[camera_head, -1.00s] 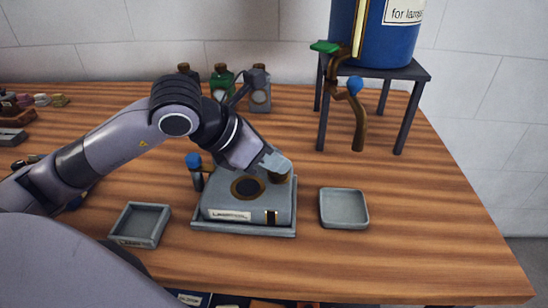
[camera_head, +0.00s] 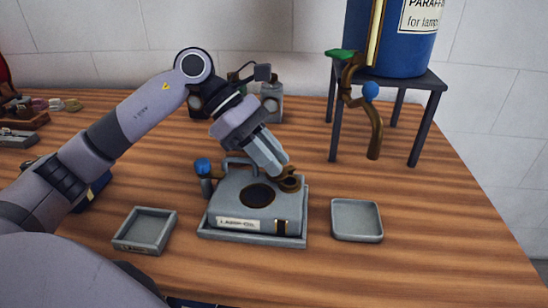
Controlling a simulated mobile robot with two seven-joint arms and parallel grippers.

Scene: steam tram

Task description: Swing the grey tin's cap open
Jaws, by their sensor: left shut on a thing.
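The grey tin (camera_head: 238,208) with a lamp-oil label stands in a shallow grey tray (camera_head: 252,239) at the middle of the table. A dark round patch with a brass rim (camera_head: 257,196) shows on its top. The brown-brass cap (camera_head: 290,184) is at the tin's right rear corner, partly hidden by my fingers. My left gripper (camera_head: 281,174) comes down from the upper left and is shut on the cap. How far the cap stands open I cannot tell. My right gripper is not in view.
Empty grey trays stand left (camera_head: 145,229) and right (camera_head: 357,220) of the tin. A blue-knobbed item (camera_head: 204,177) is beside the tin's left rear. A blue drum (camera_head: 391,40) with a brass tap (camera_head: 375,130) sits on a dark stand (camera_head: 335,118). Bottles stand behind my arm.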

